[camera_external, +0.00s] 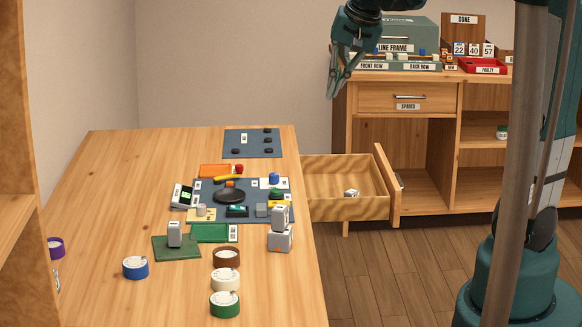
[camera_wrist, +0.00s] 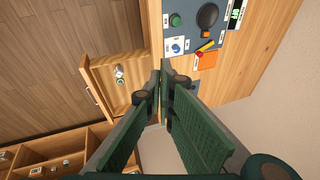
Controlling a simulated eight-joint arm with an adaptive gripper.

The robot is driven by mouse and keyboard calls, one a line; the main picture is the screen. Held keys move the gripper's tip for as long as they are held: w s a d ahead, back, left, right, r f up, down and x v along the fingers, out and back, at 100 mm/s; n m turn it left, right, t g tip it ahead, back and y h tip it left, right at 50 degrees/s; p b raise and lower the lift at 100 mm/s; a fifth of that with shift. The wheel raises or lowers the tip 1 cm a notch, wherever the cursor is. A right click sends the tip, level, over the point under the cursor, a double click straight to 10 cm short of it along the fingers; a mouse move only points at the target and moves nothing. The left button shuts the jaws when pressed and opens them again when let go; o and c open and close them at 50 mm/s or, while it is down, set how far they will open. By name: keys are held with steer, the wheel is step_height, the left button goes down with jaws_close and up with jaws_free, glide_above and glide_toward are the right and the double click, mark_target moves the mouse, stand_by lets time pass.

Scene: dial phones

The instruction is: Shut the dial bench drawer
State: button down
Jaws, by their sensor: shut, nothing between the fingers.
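The dial bench (camera_external: 100,220) is the wooden table on the left in the external view. Its drawer (camera_external: 330,205) stands pulled out from the bench's right side, with the drawer front (camera_external: 388,190) and its metal handle facing right. A small whitish item lies inside it. The open drawer also shows in the wrist view (camera_wrist: 107,68), left of the fingers. My gripper (camera_external: 333,95) is shut and empty, high above and behind the drawer, in front of the back cabinet. In the wrist view the closed fingertips (camera_wrist: 163,65) appear beside the bench edge, apart from the drawer.
A cabinet (camera_external: 405,125) with a closed "SPARES" drawer stands at the back right, with labelled boxes and a red tray (camera_external: 483,66) on top. Dial parts, mats and tape-like rolls (camera_external: 225,303) lie on the bench. Floor right of the open drawer is clear.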

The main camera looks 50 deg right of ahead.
steer(key=w+d+f+m+p, duration=0.1)
steer(key=w+d+f+m, duration=0.25)
steer(key=d, duration=0.65)
steer(key=w+d+f+m+g+y, duration=0.1)
steer(key=w+d+f+m, duration=0.3)
steer(key=d, duration=0.5)
steer(key=w+d+f+m+p, duration=0.15)
steer(key=w+d, duration=0.35)
steer(key=d, duration=0.5)
steer(key=s+d+f+m+y, duration=0.1)
steer(key=s+d+f+m, duration=0.1)
steer(key=d+f, duration=0.8)
steer(key=s+d+f+m+y, duration=0.1)
steer(key=d+f+m, duration=0.4)
steer(key=d+f, duration=0.6)
steer(key=s+d, duration=0.1)
steer(key=d, duration=0.4)
steer(key=shift+d+m, duration=0.2)
steer(key=shift+m, duration=0.1)
steer(key=w+a+f+b, duration=0.2)
steer(key=w+a+f, duration=0.3)
steer(key=f, duration=0.4)
steer(key=shift+w+a, duration=0.2)
steer(key=shift+a, duration=0.05)
